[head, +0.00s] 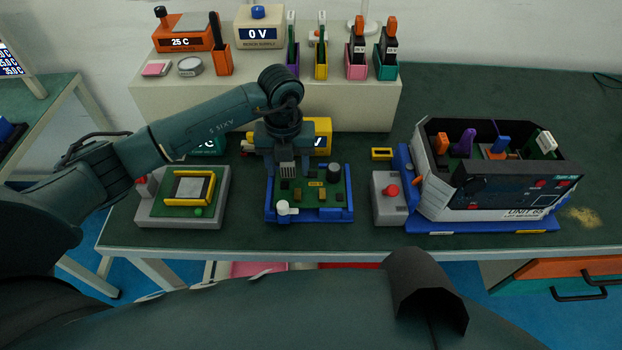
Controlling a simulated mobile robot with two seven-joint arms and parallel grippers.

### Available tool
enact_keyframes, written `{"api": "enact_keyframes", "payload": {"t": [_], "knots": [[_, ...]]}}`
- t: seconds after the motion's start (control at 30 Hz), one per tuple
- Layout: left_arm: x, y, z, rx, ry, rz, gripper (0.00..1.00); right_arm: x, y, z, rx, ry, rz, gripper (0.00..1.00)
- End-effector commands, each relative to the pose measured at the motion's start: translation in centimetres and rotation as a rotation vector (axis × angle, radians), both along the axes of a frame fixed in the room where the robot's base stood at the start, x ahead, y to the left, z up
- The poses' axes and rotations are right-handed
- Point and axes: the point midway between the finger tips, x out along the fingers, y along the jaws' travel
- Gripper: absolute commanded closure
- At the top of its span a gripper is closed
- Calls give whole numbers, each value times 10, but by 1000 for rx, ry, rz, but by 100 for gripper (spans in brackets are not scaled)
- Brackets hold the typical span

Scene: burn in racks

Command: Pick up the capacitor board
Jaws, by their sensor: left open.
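A green circuit board (317,201) with a tall black round part like a capacitor, several small yellowish parts and a white knob-like part at its front left lies in a blue tray (337,215) at mid-bench. I cannot tell for sure that it is the capacitor board. My left gripper (287,172) points down over the board's back left part, open, with a grey finned block between or just in front of its fingers. Whether the fingers touch anything is unclear. My right gripper is not in view.
A grey fixture (149,211) with a yellow-framed board stands left. A grey box with a red button (391,191) and an open-topped rack unit (500,213) stand right. A raised shelf (180,107) behind holds instruments and upright cards. Bench at far right is mostly clear.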

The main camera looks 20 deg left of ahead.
Motion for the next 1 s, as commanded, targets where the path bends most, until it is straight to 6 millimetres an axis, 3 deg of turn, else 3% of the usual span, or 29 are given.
{"api": "enact_keyframes", "payload": {"t": [0.1,0.77,1.0], "knots": [[0,0,0,0,0,-1,45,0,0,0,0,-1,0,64],[0,0,1,0,0,-1,99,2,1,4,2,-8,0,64],[1,0,3,-2,-2,-1,100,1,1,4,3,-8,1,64]]}}
